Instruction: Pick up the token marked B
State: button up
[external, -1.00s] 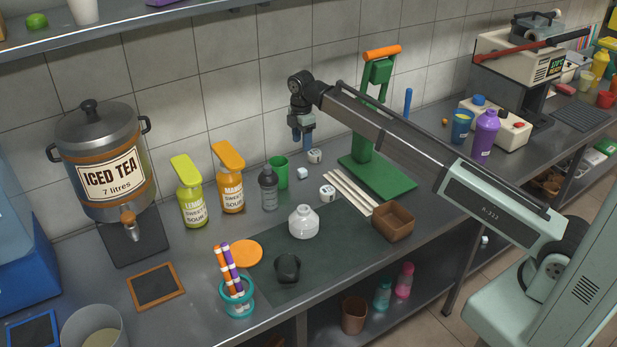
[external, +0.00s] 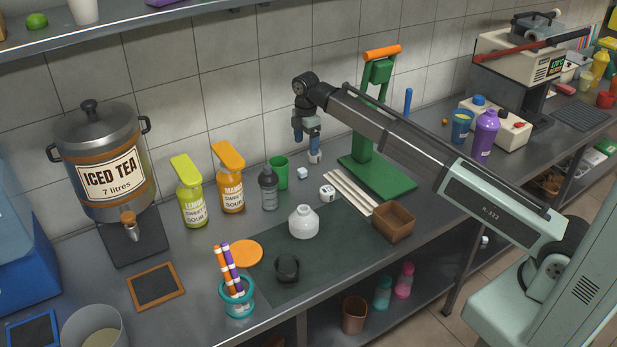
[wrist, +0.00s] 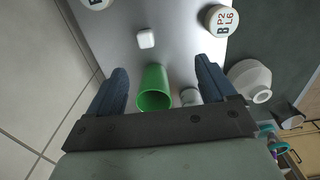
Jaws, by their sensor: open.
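A round white token (wrist: 220,20) in the wrist view carries a dark B with P2 and L6 beside it. It looks like the token (external: 327,193) left of the pale sticks in the external view. A second white token (wrist: 96,3) is cut off at the top left of the wrist view, its mark not fully readable. In the external view that token (external: 315,158) is partly hidden behind my gripper (external: 309,150). My gripper (wrist: 160,76) is open, with nothing held between its blue fingers. The B token lies beyond the right finger in the wrist view.
A small white cube (wrist: 146,39) lies between the tokens. A green cup (wrist: 155,88) and a white jar (wrist: 250,80) stand near. The green press (external: 377,175) rises to the right, with pale sticks (external: 350,190) beside it. The tiled wall is close behind.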

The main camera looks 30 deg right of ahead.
jog(key=r, duration=0.1)
send_over(328, 189)
jog(key=shift+n, duration=0.3)
jog(key=f, duration=0.6)
jog(key=shift+w+a+f, duration=0.15)
jog(key=shift+a+f, duration=0.15)
jog(key=shift+f, duration=0.05)
jog(key=shift+s+d+f, duration=0.1)
jog(key=shift+f, duration=1.5)
jog(key=shift+s+d+f, duration=0.1)
jog(key=shift+f, duration=1.45)
jog(key=shift+c, duration=0.3)
jog(key=c, duration=1.1)
